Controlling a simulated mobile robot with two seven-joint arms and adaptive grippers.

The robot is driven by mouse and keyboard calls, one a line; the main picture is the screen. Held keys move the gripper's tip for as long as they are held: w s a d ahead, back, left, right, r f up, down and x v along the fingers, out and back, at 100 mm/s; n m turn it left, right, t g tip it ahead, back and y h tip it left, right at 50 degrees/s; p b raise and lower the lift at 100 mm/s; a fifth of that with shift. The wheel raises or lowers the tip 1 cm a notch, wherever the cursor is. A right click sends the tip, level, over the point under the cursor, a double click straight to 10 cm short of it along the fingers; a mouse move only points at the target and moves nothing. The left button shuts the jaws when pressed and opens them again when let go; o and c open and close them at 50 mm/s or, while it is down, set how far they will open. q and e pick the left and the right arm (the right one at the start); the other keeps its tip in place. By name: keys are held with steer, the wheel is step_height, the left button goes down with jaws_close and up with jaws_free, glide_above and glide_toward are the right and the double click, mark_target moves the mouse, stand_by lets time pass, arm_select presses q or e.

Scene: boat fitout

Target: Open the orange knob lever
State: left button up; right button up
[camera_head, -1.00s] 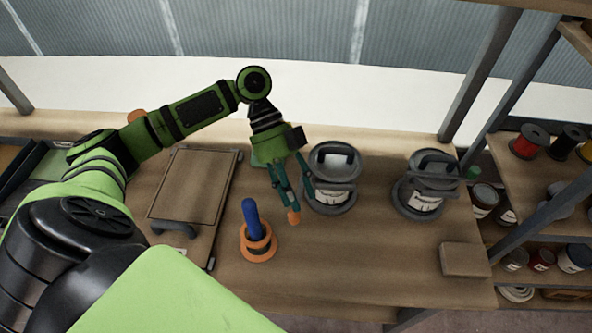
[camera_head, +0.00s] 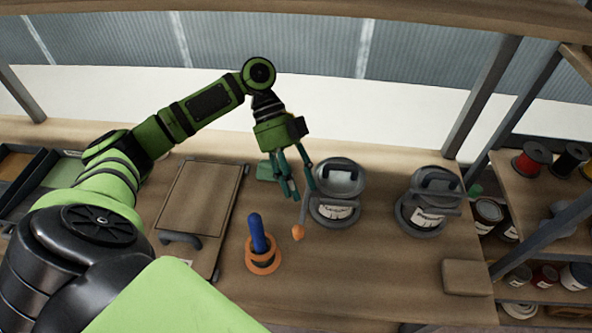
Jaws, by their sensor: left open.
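The orange knob (camera_head: 298,232) sits at the lower end of a thin grey lever, left of a grey lidded canister (camera_head: 338,214) with a white label. The lever's upper part runs up close to the gripper's fingers, so its joint is hard to make out. My left gripper (camera_head: 301,192) is open, with nothing visible between its dark teal fingers. It points down above and behind the knob, close to the canister's left side and apart from the knob. I cannot tell whether a finger touches the lever. My right gripper is not in view.
An orange ring with an upright blue handle (camera_head: 257,233) stands left of the knob. A flat hinged wooden panel (camera_head: 200,198) lies further left. A second grey canister (camera_head: 414,217) and a wooden block (camera_head: 467,277) are at right. The front middle of the bench is clear.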

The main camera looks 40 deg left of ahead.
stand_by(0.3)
arm_select(q)
steer(key=v, duration=1.2)
stand_by(0.4)
